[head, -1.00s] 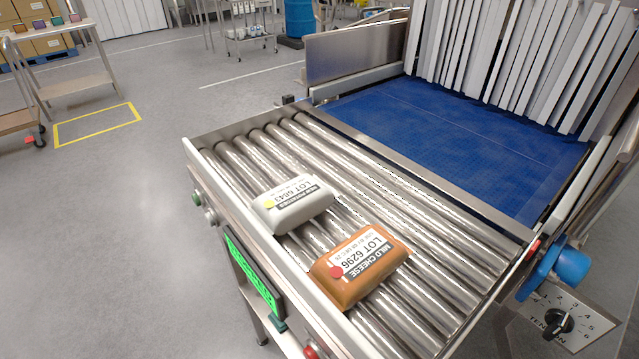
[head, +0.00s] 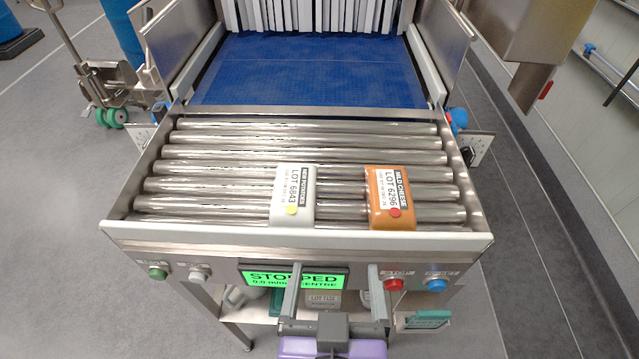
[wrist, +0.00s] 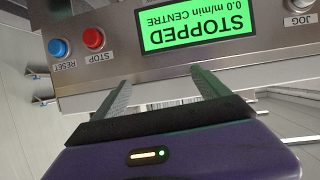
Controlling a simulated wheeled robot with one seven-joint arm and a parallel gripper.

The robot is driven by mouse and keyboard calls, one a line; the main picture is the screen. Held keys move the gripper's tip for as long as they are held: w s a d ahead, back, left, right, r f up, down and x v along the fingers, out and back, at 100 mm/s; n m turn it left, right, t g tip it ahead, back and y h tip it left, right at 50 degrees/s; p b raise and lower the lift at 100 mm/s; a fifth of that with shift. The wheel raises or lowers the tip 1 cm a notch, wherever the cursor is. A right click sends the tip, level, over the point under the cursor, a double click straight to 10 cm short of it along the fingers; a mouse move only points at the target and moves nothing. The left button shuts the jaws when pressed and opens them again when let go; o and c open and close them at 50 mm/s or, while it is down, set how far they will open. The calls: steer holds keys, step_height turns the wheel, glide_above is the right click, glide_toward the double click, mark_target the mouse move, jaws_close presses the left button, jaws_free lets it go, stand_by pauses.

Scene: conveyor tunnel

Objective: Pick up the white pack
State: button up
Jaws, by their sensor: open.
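The white pack (head: 292,196) lies on the steel rollers near the front edge of the conveyor, left of the orange pack. It has a label reading LOT 6843 and a yellow dot. My gripper (head: 334,272) is open and empty in front of the conveyor's front panel, below and nearer than the white pack. In the wrist view my gripper (wrist: 158,85) points at the panel with its green STOPPED display (wrist: 205,25). The white pack does not show in the wrist view.
An orange pack (head: 390,198), LOT 6296 with a red dot, lies right of the white pack with a gap between. A raised front rail (head: 200,235) borders the rollers. The blue belt (head: 310,70) and strip curtain are behind. Buttons, including red STOP (head: 393,284), line the panel.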

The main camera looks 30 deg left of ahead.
glide_toward(292, 207)
steer(key=shift+y, duration=0.3)
steer(key=p+x, duration=0.1)
steer(key=x, duration=0.5)
steer(key=p+x, duration=0.1)
steer(key=x, duration=0.5)
steer(key=shift+w+f, duration=0.3)
steer(key=shift+f, duration=0.05)
steer(key=c, duration=1.8)
jaws_close()
steer(key=shift+r, duration=0.1)
step_height(292, 207, up, 20)
steer(key=shift+p, duration=0.35)
